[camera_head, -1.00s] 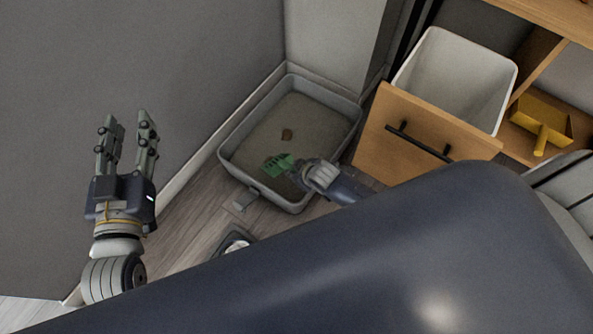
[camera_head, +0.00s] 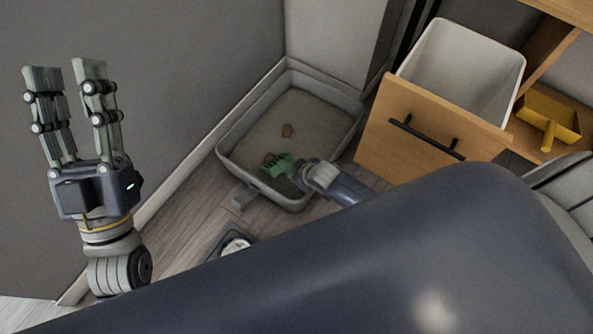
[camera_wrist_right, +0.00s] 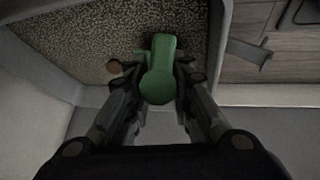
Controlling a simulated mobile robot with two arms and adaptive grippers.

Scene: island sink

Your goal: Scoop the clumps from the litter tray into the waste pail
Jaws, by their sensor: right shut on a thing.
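The grey litter tray (camera_head: 233,164) stands on the floor against the wall, with litter (camera_head: 310,118) in it. One brown clump (camera_head: 287,130) lies in the middle of the litter. Another clump (camera_head: 268,158) shows at the left edge of the green scoop (camera_head: 279,166); I cannot tell if it is on it or beside it. My right gripper (camera_wrist_right: 160,92) is shut on the scoop's handle, over the near part of the tray. The white waste pail (camera_head: 490,112) stands in the pulled-out drawer at right, its inside partly visible. My left gripper (camera_head: 68,72) is raised, open and empty.
The wooden drawer front (camera_head: 412,130) with a black handle stands between tray and pail. A yellow dustpan-like tool (camera_head: 549,122) lies on the shelf at far right. A dark bowl holder (camera_head: 232,244) is on the floor near the tray.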

